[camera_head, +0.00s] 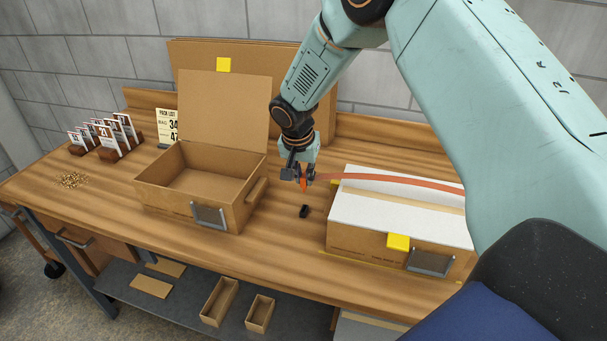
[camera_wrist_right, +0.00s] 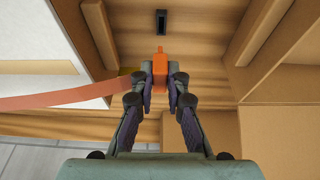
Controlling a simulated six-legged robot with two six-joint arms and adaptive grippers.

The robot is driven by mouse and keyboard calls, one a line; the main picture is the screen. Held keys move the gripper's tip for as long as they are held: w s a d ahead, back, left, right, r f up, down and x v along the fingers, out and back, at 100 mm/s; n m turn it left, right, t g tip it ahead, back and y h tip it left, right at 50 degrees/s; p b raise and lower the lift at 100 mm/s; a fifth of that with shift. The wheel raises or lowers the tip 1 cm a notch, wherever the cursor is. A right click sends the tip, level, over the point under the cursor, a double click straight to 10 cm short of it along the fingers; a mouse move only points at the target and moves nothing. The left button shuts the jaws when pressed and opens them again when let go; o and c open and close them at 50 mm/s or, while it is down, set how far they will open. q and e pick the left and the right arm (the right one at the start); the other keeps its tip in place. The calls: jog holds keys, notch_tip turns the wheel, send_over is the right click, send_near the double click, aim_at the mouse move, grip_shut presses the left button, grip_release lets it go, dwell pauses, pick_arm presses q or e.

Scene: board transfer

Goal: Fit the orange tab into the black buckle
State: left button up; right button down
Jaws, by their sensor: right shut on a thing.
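My right gripper (camera_head: 304,176) is shut on the orange tab (camera_head: 304,185) and holds it above the bench, between the two boxes. In the right wrist view the orange tab (camera_wrist_right: 160,68) sits between the fingertips of the gripper (camera_wrist_right: 160,83). An orange strap (camera_head: 390,179) runs from the tab to the right over the white-topped box. The black buckle (camera_head: 304,211) lies on the bench below and in front of the tab, apart from it. It also shows in the right wrist view (camera_wrist_right: 161,22), beyond the tab. My left gripper is not in view.
An open cardboard box (camera_head: 236,217) stands left of the buckle. A closed box with a white top (camera_head: 400,205) stands to the right. Bench wood (camera_head: 285,240) around the buckle is clear. Card holders (camera_head: 108,152) and a pack list sign (camera_head: 168,125) stand at the left back.

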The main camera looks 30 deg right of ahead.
aim_at(302, 187)
jog(key=shift+d+f, duration=0.1)
jog(key=shift+f, duration=0.4)
jog(key=shift+w+f+b, duration=0.1)
jog(key=shift+f+b, duration=0.2)
jog(key=shift+b, duration=0.15)
jog(key=shift+s+a+f+b, duration=0.15)
jog(key=shift+a+f+b, duration=0.05)
jog(key=shift+f+b, duration=0.2)
jog(key=shift+s+a+f+b, duration=0.1)
jog(key=shift+a+f+b, duration=0.1)
jog(key=shift+f+b, duration=0.2)
jog(key=shift+b+x, duration=0.45)
jog(key=shift+x, duration=0.4)
jog(key=shift+w+d+f, duration=0.1)
jog(key=shift+f, duration=0.35)
jog(key=shift+s+a+r, duration=0.2)
jog(key=shift+a+r, duration=0.05)
jog(key=shift+w+d+f, duration=0.15)
jog(key=shift+w+d, duration=0.05)
jog(key=shift+d, duration=0.05)
jog(key=shift+a, duration=0.1)
jog(key=shift+s+a, duration=0.1)
jog(key=shift+s, duration=0.1)
